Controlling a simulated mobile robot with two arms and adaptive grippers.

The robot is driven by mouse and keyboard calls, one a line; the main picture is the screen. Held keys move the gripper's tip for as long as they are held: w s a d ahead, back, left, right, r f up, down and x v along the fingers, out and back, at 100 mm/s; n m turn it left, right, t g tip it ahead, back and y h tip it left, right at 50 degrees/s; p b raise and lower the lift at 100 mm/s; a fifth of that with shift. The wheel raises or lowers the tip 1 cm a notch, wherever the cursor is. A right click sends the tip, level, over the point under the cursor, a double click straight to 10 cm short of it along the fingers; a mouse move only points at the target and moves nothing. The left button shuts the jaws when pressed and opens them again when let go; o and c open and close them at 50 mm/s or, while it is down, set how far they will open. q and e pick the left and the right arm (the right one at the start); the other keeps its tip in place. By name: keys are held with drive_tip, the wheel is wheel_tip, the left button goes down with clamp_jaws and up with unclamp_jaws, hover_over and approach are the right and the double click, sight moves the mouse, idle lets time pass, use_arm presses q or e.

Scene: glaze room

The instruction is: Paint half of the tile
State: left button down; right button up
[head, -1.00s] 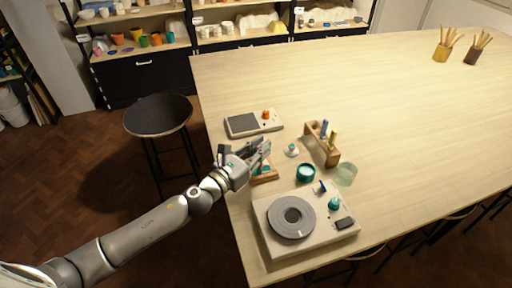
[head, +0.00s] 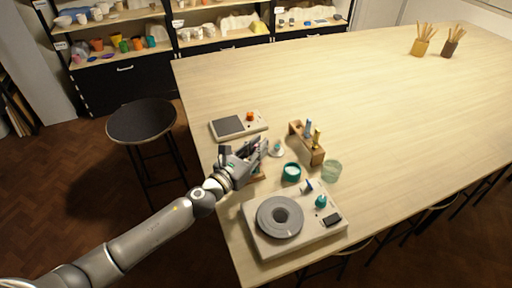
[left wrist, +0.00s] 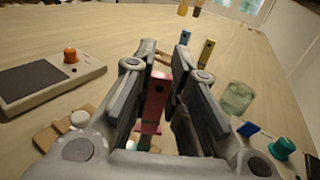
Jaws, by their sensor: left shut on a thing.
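In the left wrist view the gripper (left wrist: 160,62) is shut on a pink brush (left wrist: 155,100), whose handle block stands between the fingers. Its lower end is hidden. A wooden stand (head: 258,175) is partly hidden under the gripper. A blue brush (head: 308,128) and a yellow brush (head: 317,138) stand in a wooden holder (head: 301,145). I cannot make out the tile with certainty. My right gripper is not in view.
A teal jar (head: 291,172) and a clear green glass (head: 331,170) stand near the holder. A wheel unit with a grey disc (head: 266,232) is at the front. A scale (head: 228,126) lies behind the gripper. A black stool (head: 141,121) stands left.

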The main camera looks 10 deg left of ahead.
use_arm(q)
wheel_tip(320, 180, up, 6)
drive_tip(key=p, duration=0.6)
drive_tip(key=shift+r, duration=0.1)
